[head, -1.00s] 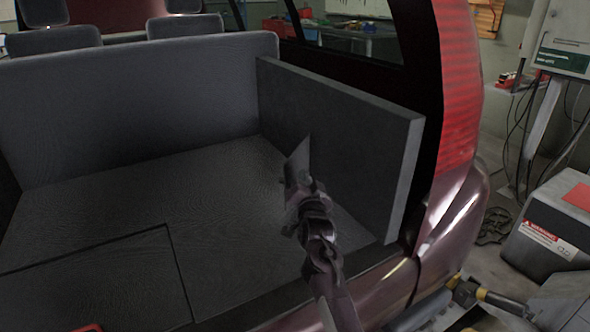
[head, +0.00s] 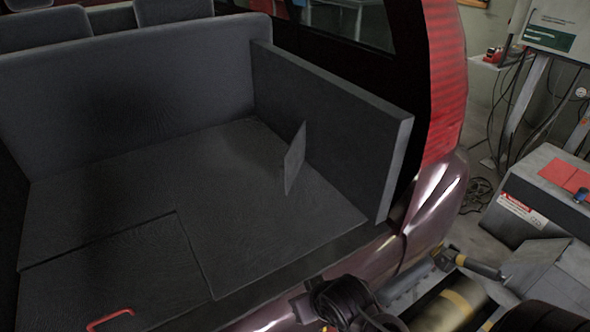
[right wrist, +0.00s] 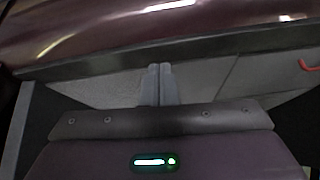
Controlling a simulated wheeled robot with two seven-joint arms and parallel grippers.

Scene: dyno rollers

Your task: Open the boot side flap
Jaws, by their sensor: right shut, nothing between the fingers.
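The boot side flap (head: 295,160) is a small thin dark panel. In the head view it stands out at an angle from the grey side panel (head: 345,125) on the right of the boot, so it is swung open. My right gripper (head: 300,308) is at the bottom of the head view, by the boot's rear edge and apart from the flap. In the right wrist view its two fingers (right wrist: 160,84) are together with nothing between them. The flap does not show in that view. My left gripper is not in view.
The boot floor (head: 240,165) is mostly bare, with a floor panel bearing a red handle (head: 110,318) at lower left. The seat back (head: 130,90) closes the far side.

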